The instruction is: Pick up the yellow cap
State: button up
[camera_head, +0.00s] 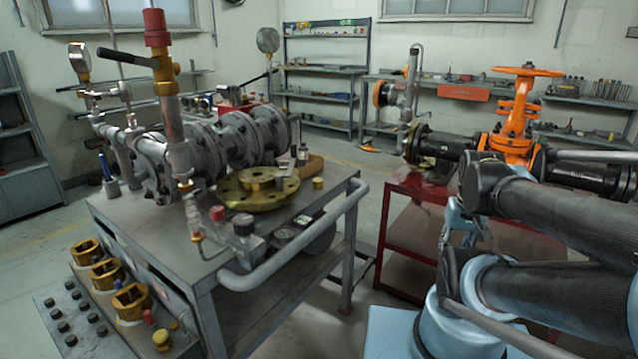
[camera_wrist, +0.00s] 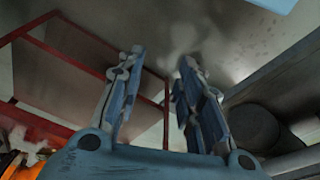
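A small yellow cap (camera_head: 318,183) sits on the grey cart's top, right of the brass flange disc (camera_head: 258,190) and near the cart's right edge. Another small yellow piece (camera_head: 162,340) shows low at the left, on the block in front of the cart. I cannot tell for sure which of them is the cap of the task. My gripper (camera_wrist: 160,57) shows in the wrist view with its two fingers apart and nothing between them. Neither yellow piece shows in the wrist view.
The grey cart (camera_head: 262,285) carries grey pipes, gauges, small bottles and a curved handrail (camera_head: 300,245). A red cart (camera_head: 388,236) with an orange valve (camera_head: 517,120) stands at the right. Brass fittings (camera_head: 131,300) stand at lower left. Floor shows between the carts.

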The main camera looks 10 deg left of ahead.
jog(key=shift+o, duration=0.6)
jog(key=shift+a, duration=0.1)
jog(key=o, duration=0.4)
jog(key=shift+s+r, duration=0.25)
jog(key=shift+c, duration=0.2)
jog(key=w+a+r+n, duration=0.6)
jog(key=w+r+n, duration=0.15)
jog(key=r, duration=0.35)
jog(key=w+a+r+n+g, duration=0.1)
jog(key=w+a+r+n, duration=0.25)
jog(key=a, duration=0.35)
jog(key=w+a+r+n, duration=0.3)
jog(key=w+a+n, duration=0.15)
jog(key=a, duration=0.25)
jog(key=w+a+r+n+g, duration=0.1)
jog(key=w+a+r+n, duration=0.25)
jog(key=w+a, duration=0.2)
jog(key=n, duration=0.6)
send_over(318, 179)
jog(key=f, duration=1)
jog(key=shift+s+f, duration=0.35)
jog(key=shift+w+f, duration=0.2)
jog(key=shift+f, duration=2.45)
